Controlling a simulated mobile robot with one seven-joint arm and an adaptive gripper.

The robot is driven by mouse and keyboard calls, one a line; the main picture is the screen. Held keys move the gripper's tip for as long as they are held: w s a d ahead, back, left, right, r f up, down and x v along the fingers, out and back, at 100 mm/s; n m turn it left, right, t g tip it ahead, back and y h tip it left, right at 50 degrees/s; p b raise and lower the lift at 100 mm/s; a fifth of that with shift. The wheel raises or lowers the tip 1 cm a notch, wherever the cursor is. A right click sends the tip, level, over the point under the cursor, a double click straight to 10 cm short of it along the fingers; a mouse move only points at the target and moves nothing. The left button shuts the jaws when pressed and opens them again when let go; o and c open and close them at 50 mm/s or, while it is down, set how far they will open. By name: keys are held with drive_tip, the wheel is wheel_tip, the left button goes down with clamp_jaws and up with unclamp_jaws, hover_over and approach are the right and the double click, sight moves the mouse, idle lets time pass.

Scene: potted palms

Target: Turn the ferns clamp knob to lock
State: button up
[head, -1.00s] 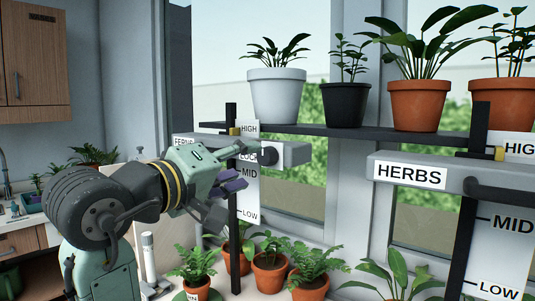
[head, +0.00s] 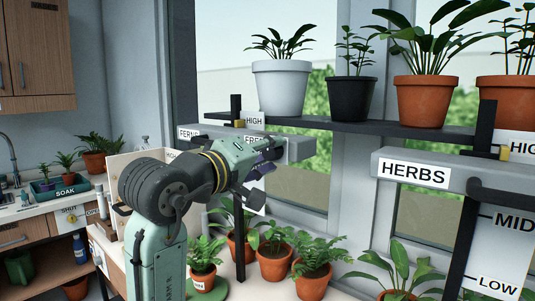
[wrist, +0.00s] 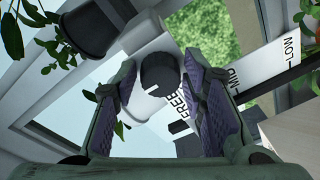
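The ferns clamp (head: 299,149) is a grey bar on a dark upright post, with a FERNS label (head: 187,133) at its left end. Its knob is hidden behind my gripper in the head view. In the wrist view the round black knob (wrist: 158,73) shows between my two fingertips, with the word FREE (wrist: 184,101) beside it. My gripper (head: 263,172) is open, with its purple-padded fingers spread to either side of the knob. I see no firm contact. The LOCK word cannot be read now.
A similar HERBS clamp (head: 414,173) stands at the right. A dark shelf (head: 345,126) above the ferns clamp carries several potted plants. Potted ferns (head: 312,262) stand below my gripper. A window is behind.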

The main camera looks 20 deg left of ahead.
drive_tip(key=c, duration=0.8)
drive_tip(key=shift+o, duration=0.2)
drive_tip(key=shift+m, duration=0.3)
drive_tip(key=m+b, duration=0.1)
drive_tip(key=m, duration=0.1)
drive_tip(key=m+b, duration=0.1)
drive_tip(key=shift+f+m, duration=0.2)
drive_tip(key=shift+m, duration=0.2)
drive_tip(key=m+b, duration=0.1)
drive_tip(key=m, duration=0.1)
drive_tip(key=m+b, duration=0.1)
drive_tip(key=m, duration=0.1)
drive_tip(key=shift+a+m+t+h, duration=0.1)
drive_tip(key=shift+m+t+h, duration=0.2)
drive_tip(key=shift+m, duration=0.1)
drive_tip(key=m+b, duration=0.2)
drive_tip(key=m, duration=0.2)
drive_tip(key=shift+w+m+h, duration=0.1)
drive_tip(key=shift+m+h, duration=0.2)
drive_tip(key=shift+m, duration=0.1)
drive_tip(key=shift+a+m+h+b, duration=0.15)
drive_tip(key=shift+m+h+b, duration=0.3)
drive_tip(key=shift+m, duration=2.05)
